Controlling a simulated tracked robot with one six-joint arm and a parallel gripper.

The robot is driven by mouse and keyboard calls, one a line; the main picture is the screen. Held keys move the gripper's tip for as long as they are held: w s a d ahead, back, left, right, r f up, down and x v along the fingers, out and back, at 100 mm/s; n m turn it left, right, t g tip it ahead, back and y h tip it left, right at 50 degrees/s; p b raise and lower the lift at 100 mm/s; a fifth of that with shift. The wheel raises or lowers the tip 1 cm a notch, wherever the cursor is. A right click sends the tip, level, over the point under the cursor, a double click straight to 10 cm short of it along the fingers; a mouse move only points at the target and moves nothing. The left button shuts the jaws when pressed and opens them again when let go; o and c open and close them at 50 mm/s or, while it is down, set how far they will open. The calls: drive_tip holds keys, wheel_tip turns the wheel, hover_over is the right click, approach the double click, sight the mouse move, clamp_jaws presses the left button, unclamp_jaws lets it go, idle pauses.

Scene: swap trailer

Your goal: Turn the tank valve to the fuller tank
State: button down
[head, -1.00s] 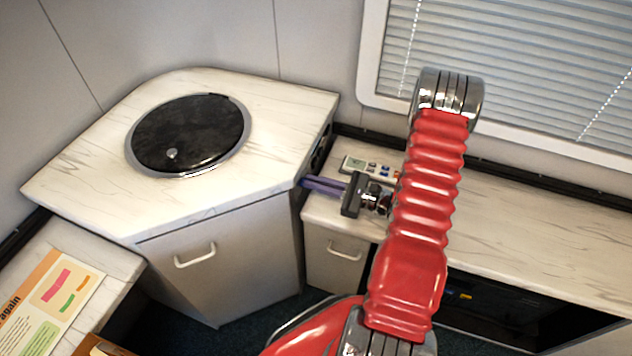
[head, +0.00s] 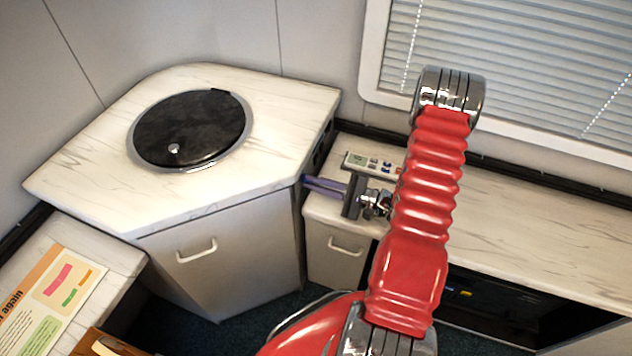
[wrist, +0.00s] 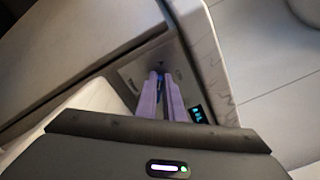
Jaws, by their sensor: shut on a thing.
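My gripper (head: 309,183) reaches left to the shaded side face of the corner cabinet, and its two purple fingers are close together. In the wrist view the fingertips (wrist: 160,76) meet at a panel in a recess, shut on a small dark part that I take for the tank valve handle. The fingers hide most of it, so I cannot tell which way it points. A small display with blue-green characters (wrist: 198,114) is lit to the right of the fingers. It is too small to read.
The corner cabinet (head: 265,190) has a round black lid (head: 190,128) on top. A white remote-like device with a screen (head: 372,163) lies on the right counter (head: 530,225), behind my gripper. A printed sheet (head: 62,290) lies at the lower left. A window with blinds (head: 510,60) is at the back.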

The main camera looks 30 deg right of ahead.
drive_tip(key=shift+f, duration=0.1)
idle(0.4)
drive_tip(key=c, duration=1.9)
unclamp_jaws()
drive_tip(key=shift+o, duration=0.2)
drive_tip(key=shift+n, duration=0.3)
drive_tip(key=shift+s, duration=0.1)
drive_tip(key=v, duration=1.3)
drive_tip(key=shift+s+d, duration=0.2)
